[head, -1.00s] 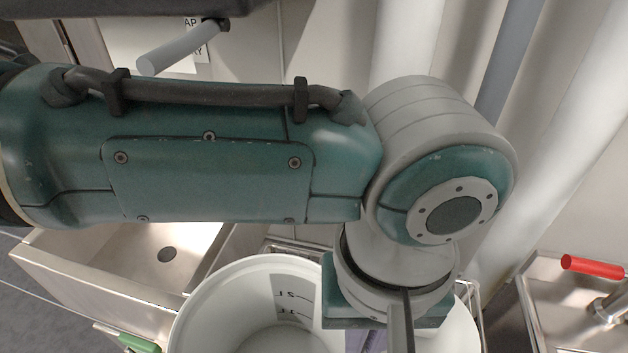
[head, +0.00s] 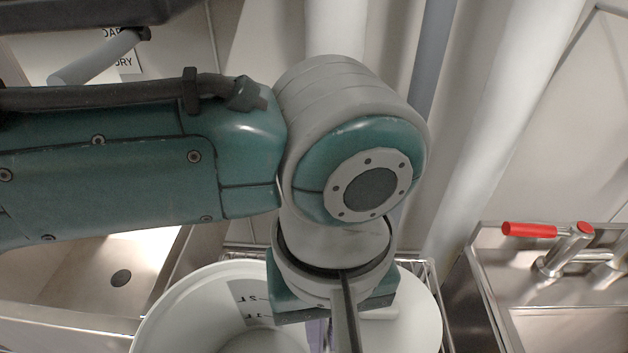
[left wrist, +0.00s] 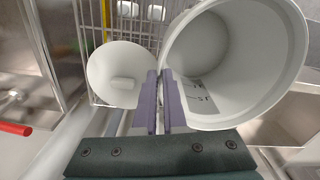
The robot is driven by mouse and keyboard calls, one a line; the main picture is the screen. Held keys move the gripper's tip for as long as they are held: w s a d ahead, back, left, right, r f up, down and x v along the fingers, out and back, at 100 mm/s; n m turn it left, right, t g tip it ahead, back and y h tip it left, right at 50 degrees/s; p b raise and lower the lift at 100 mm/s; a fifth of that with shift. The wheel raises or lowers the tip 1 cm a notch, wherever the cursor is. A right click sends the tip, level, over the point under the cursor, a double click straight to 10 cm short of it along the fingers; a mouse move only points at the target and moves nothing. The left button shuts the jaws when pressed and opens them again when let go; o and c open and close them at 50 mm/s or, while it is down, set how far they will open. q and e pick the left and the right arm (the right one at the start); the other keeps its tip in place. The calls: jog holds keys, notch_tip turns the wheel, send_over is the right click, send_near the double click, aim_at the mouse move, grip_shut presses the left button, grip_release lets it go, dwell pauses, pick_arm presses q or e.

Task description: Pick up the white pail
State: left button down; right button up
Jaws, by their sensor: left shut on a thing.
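The white pail (head: 180,312), with dark volume marks on its inner wall, is at the bottom of the head view. It also fills the upper right of the left wrist view (left wrist: 290,65). My left gripper (left wrist: 164,100) has purple fingers, one on the inside of the pail's wall and one outside. It is shut on the pail wall near the rim. In the head view the gripper's wrist hides part of the rim. The pail's base and what it rests on are hidden. My right gripper is not in view.
A smaller white round piece (left wrist: 120,72) is left of the fingers, close to the pail. A wire rack (left wrist: 88,45) lies behind. A steel sink with a red lever tap (head: 530,230) is at right; another steel basin (head: 75,285) is at left. Pipes run behind.

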pick_arm(q)
notch_tip(320, 180, up, 19)
jog(key=p, duration=0.3)
jog(key=shift+r, duration=0.2)
dwell(2.2)
